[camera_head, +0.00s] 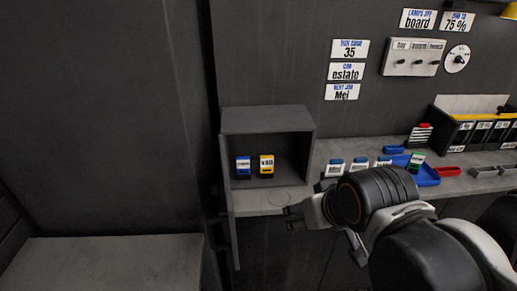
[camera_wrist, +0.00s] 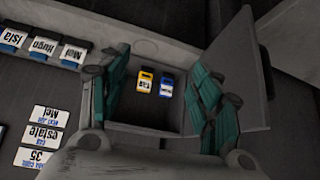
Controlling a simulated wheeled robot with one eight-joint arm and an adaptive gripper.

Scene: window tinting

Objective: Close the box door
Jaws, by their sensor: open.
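The grey box (camera_head: 268,121) stands on the left end of the counter with its front open. Its door (camera_head: 232,229) is swung wide open at the box's left side and seen nearly edge-on. In the wrist view the door (camera_wrist: 244,70) is a flat grey panel at right, beside one finger. A blue labelled item (camera_head: 243,166) and a yellow one (camera_head: 266,165) stand inside the box. My gripper (camera_head: 291,217) is in front of the box, right of the door and apart from it. In the wrist view its green-padded fingers (camera_wrist: 158,85) are spread with nothing held.
Several labelled blue-topped items (camera_head: 334,167) stand on the counter (camera_head: 330,150) right of the box. Beyond them are a blue tray (camera_head: 427,177), a red tray (camera_head: 448,171) and black bins (camera_head: 482,130). A low grey surface (camera_head: 105,262) lies at front left.

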